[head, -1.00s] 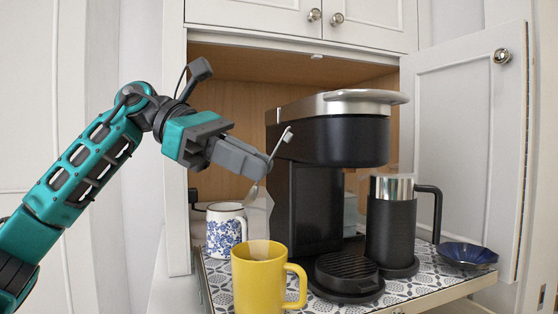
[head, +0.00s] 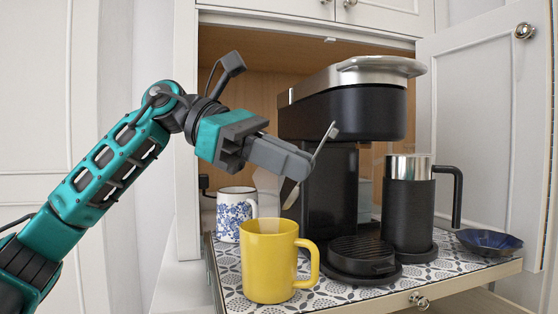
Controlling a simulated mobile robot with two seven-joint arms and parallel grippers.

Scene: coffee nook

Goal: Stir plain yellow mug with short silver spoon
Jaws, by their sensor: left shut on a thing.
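The plain yellow mug (head: 268,264) stands upright at the front left of the patterned pull-out shelf, its handle to the right. My left gripper (head: 306,168) is above the mug and slightly to its right, shut on the short silver spoon (head: 325,143). The spoon is tilted, with one end sticking up past the fingertips and the other pointing down. Its lower end is above the mug's rim, outside the mug as seen here. My right gripper is not in view.
A black coffee machine (head: 328,195) stands behind the mug. A blue-and-white patterned mug (head: 232,210) is at the back left. A black frother with a silver top (head: 405,200) and a dark blue bowl (head: 488,241) are on the right. The open cabinet door (head: 480,120) bounds the right side.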

